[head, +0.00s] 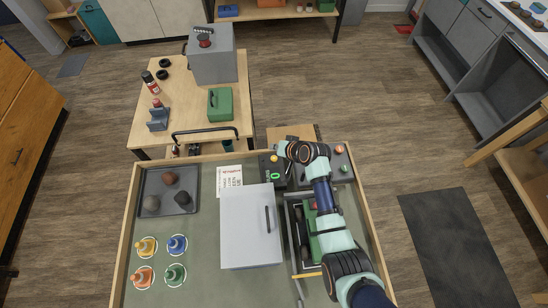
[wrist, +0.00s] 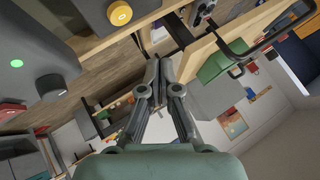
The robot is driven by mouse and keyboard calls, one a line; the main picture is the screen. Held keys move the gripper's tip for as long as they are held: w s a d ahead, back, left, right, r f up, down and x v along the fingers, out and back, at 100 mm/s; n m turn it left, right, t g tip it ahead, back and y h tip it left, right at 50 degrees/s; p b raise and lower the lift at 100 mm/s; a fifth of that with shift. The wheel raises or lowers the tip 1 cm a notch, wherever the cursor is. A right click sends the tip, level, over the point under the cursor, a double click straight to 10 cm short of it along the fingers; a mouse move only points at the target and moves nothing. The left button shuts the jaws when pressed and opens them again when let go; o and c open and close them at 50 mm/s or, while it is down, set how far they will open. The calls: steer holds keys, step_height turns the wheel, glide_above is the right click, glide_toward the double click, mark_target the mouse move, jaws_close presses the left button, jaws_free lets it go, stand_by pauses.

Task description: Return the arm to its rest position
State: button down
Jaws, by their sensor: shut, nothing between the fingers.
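My arm (head: 322,195) reaches up from the bottom right of the head view over the workbench. Its wrist end is bent near the bench's far edge, beside a dark control box (head: 274,172). My gripper (wrist: 160,72) shows clearly in the wrist view, with its two fingers together and nothing between them. In the head view the fingers are too small to make out. The wrist view is tilted and looks out across the room past the fingertips.
A grey case (head: 250,228) stands left of my arm. A tray (head: 183,209) with dark lumps and several coloured pieces on white rings lie further left. A green-and-black vehicle part lies partly under my arm. A cart (head: 188,110) with a push handle (head: 205,131) stands beyond the bench.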

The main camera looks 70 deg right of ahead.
stand_by(0.5)
steer(key=w+a+r+n+t, duration=0.1)
steer(key=w+a+r+n, duration=0.1)
steer(key=w+a+r, duration=0.4)
steer(key=w+a+r+n+y, duration=0.1)
steer(key=w+a+r+n, duration=0.15)
steer(key=a, duration=0.65)
steer(key=w+a+r+n+t, duration=0.1)
steer(key=w+a+r+n, duration=0.2)
steer(key=a+r, duration=0.3)
steer(key=s+a+r+n+y, duration=0.1)
steer(key=a+r, duration=0.3)
steer(key=a, duration=0.4)
steer(key=s+a+r+n+t+y+p, duration=0.1)
steer(key=s+a+r+n, duration=0.2)
steer(key=a+r, duration=0.2)
steer(key=s+a+r+n+t, duration=0.1)
steer(key=a+r, duration=0.4)
steer(key=a, duration=0.6)
steer(key=shift+s+a+n+y, duration=0.15)
steer(key=shift+s+n+y, duration=0.25)
steer(key=shift+s+n, duration=0.4)
